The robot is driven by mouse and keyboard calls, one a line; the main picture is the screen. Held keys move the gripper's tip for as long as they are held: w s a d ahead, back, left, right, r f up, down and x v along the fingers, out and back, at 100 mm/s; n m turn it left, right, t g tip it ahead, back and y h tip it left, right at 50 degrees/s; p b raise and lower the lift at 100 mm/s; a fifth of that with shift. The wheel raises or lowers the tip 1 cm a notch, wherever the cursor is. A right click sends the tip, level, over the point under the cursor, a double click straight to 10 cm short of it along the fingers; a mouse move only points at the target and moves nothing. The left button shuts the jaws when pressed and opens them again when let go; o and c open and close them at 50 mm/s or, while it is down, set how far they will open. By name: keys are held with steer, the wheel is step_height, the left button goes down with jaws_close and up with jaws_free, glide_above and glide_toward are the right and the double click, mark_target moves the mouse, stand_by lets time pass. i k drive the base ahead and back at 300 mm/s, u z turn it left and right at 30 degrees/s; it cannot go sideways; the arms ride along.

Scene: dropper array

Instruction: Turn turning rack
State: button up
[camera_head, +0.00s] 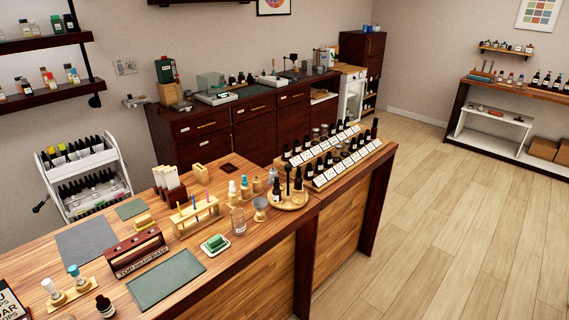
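A round wooden stand (299,205) sits on the long wooden counter, left of the stepped bottle display. It holds a few dark dropper bottles (277,187) and a black upright piece (288,178) near its middle. It looks like the turning rack, though no label confirms this. Its underside is hidden, so I cannot tell what it turns on. The bottles on it stand upright. My gripper is not in view, and nothing is seen touching the stand.
A funnel (260,203), a glass beaker (238,220) and a green item on a white dish (215,244) stand close left. The display of labelled bottles (335,160) is close right. A white tiered rack (122,160) stands at left. Open wooden floor (450,230) lies right.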

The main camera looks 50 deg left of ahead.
mark_target(292, 198)
steer(key=u, duration=2.65)
